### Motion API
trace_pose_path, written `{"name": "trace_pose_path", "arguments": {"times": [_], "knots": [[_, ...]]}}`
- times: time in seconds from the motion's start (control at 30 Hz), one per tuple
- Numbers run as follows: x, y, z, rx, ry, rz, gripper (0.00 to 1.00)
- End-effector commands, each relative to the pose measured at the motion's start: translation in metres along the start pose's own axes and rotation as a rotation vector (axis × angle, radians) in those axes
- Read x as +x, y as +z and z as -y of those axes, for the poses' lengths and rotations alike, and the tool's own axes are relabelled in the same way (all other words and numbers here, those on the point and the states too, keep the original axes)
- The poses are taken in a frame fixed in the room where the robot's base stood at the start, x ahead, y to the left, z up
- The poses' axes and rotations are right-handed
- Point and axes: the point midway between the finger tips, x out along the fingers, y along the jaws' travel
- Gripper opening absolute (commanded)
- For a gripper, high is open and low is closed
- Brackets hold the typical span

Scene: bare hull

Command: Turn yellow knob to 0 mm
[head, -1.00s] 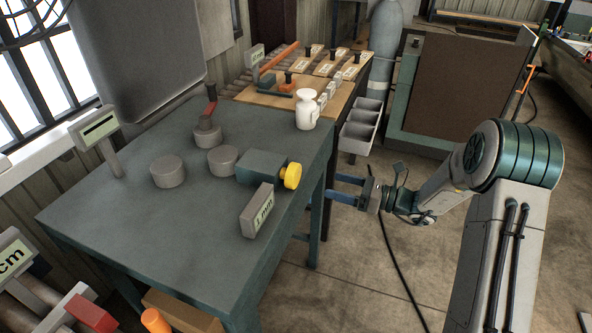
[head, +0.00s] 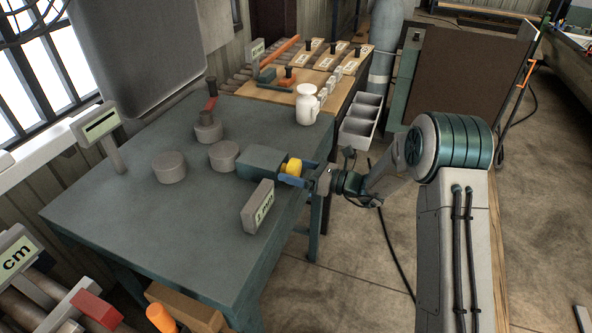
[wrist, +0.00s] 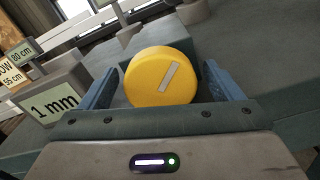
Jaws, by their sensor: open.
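The yellow knob (head: 293,167) sits on the right end of a blue-grey block (head: 262,161) near the right edge of the table. In the wrist view the knob (wrist: 162,76) faces me, with a pale slanted mark on its face. A display (head: 258,207) beside it reads "1 mm", and this display also shows in the wrist view (wrist: 54,103). My gripper (head: 294,172) is open, with its blue fingers on either side of the knob. In the wrist view my gripper's fingers (wrist: 165,88) flank the knob with gaps showing; contact is not visible.
Round grey cylinders (head: 170,167) and a red-handled device (head: 209,122) stand on the table (head: 150,225). A white jar (head: 307,104) stands behind the block. Grey bins (head: 361,120) are beyond the table's right edge.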

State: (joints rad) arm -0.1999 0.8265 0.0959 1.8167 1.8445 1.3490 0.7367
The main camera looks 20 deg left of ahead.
Motion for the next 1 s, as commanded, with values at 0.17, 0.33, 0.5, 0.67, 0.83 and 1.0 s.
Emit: {"name": "trace_pose_path", "arguments": {"times": [0.17, 0.33, 0.5, 0.67, 0.83, 1.0], "knots": [[-0.0002, 0.0, 0.0, 0.0, 0.0, 0.0, 0.5], [-0.0004, -0.0001, 0.0001, -0.001, 0.0, 0.0, 0.42], [-0.0008, -0.0015, 0.0008, -0.024, -0.001, 0.001, 0.42], [-0.001, -0.003, 0.0011, -0.092, 0.0, 0.002, 0.42], [-0.0014, -0.005, 0.0013, -0.213, -0.001, 0.002, 0.42], [-0.0012, -0.0064, 0.0006, -0.355, -0.001, 0.002, 0.42]]}}
